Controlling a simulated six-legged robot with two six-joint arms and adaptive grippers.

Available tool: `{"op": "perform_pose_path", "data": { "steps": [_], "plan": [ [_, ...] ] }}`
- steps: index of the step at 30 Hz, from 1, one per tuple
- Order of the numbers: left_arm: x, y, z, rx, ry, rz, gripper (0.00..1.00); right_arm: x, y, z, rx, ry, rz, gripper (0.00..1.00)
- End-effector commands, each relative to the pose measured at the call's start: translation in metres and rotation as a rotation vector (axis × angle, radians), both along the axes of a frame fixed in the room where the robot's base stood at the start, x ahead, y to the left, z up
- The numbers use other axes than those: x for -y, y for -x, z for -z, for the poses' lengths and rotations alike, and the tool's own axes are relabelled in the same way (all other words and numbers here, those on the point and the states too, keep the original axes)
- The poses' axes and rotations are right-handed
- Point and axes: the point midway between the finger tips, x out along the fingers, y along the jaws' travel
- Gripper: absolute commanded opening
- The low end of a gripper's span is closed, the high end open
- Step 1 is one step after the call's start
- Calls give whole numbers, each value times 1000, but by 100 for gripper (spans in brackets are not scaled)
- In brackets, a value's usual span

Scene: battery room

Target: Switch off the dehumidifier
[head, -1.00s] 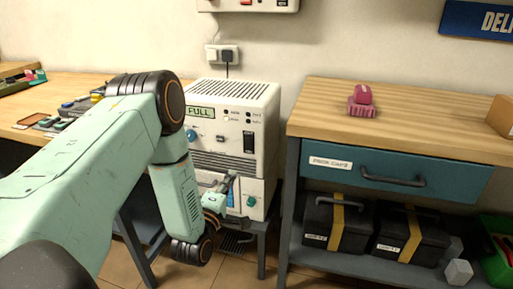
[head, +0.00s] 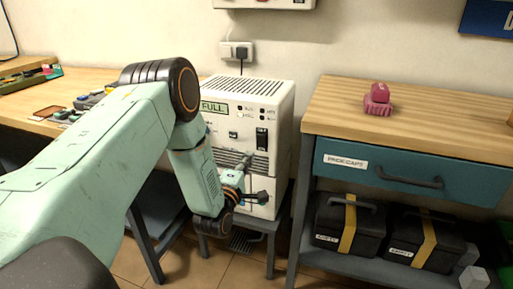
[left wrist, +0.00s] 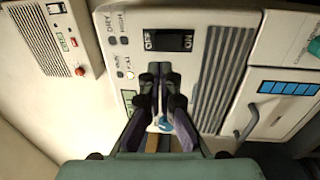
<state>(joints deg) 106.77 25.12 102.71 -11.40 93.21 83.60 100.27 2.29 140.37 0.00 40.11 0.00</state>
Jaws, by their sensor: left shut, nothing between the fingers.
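The dehumidifier (head: 280,100) is a white box on a low grey stand between two benches. Its display (head: 214,107) reads FULL. A black rocker switch (head: 262,138) sits on the right of its front panel and is unobstructed. In the left wrist view the switch (left wrist: 174,40) lies sideways, with OFF lettered beside it; which side is pressed I cannot tell. My left gripper (head: 246,161) is in front of the grille, below the switch. In the left wrist view its shut, empty fingertips (left wrist: 154,70) point towards the switch, apart from it in the picture. My right gripper is not in view.
A blue knob (left wrist: 165,124) shows between the finger bases. A wall socket with a plug (head: 237,50) is behind the dehumidifier. The right bench (head: 340,105) has a blue drawer, black cases below and a pink object (head: 377,100) on top.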

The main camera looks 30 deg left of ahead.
Motion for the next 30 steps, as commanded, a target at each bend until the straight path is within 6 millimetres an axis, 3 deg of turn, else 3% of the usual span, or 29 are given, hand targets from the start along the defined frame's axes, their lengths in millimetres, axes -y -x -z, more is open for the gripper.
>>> {"op": "perform_pose_path", "data": {
  "steps": [6,12,18,30],
  "plan": [
    [-9,-40,-4,4,-2,1,0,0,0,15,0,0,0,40],
    [-16,-66,-6,1,0,0,0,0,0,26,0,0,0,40],
    [-18,-76,-9,0,-1,0,0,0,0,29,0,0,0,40],
    [-19,-78,-12,-13,2,0,0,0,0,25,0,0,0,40]
  ]
}}
